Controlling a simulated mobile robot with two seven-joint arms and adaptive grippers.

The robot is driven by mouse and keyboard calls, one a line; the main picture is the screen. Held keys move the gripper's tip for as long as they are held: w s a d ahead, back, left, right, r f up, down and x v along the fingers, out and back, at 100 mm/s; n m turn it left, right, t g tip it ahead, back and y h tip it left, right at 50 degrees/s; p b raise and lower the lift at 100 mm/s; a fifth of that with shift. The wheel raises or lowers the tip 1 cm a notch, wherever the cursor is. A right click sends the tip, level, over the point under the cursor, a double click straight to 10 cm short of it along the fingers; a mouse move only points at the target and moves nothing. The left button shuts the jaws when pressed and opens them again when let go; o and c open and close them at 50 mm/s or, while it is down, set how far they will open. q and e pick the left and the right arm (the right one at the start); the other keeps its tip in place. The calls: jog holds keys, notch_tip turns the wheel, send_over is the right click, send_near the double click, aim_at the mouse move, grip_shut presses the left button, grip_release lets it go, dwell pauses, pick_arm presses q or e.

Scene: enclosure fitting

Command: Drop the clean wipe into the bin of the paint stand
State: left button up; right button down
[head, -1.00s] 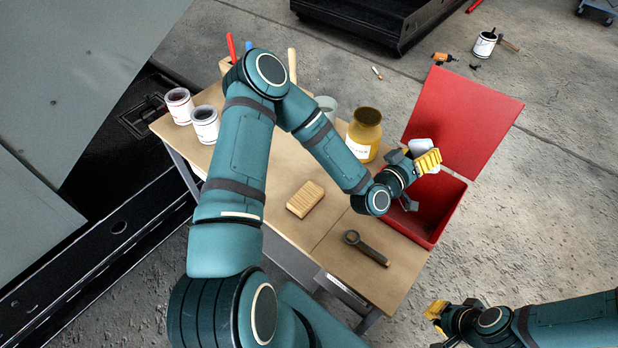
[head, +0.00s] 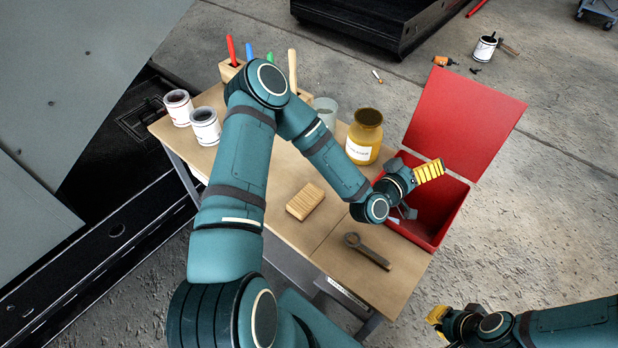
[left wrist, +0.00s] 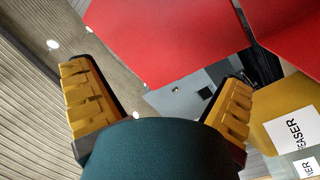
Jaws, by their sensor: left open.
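The red bin (head: 453,217) hangs at the right end of the wooden paint stand (head: 345,262), with its lid (head: 465,120) raised. The lid also shows in the left wrist view (left wrist: 165,35). My left gripper (head: 418,188) is over the bin's opening in the head view. Its yellow-padded fingers stand wide apart in the left wrist view (left wrist: 158,80), with nothing between them. The clean wipe is not visible in either view; part of the bin's inside is hidden by my gripper. My right gripper (head: 440,316) is low at the right, away from the stand; its opening is unclear.
A yellow labelled jar (head: 365,138) and a translucent cup (head: 326,112) stand near my left forearm. A wooden brush or block (head: 305,201) and a dark tool (head: 366,250) lie on the stand. Two paint cans (head: 205,126) and a tool holder are at the far left.

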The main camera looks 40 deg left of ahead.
pick_arm(q)
jog(key=s+a, duration=0.2)
jog(key=s, duration=0.9)
jog(key=shift+s, duration=0.35)
jog(key=shift+r, duration=0.1)
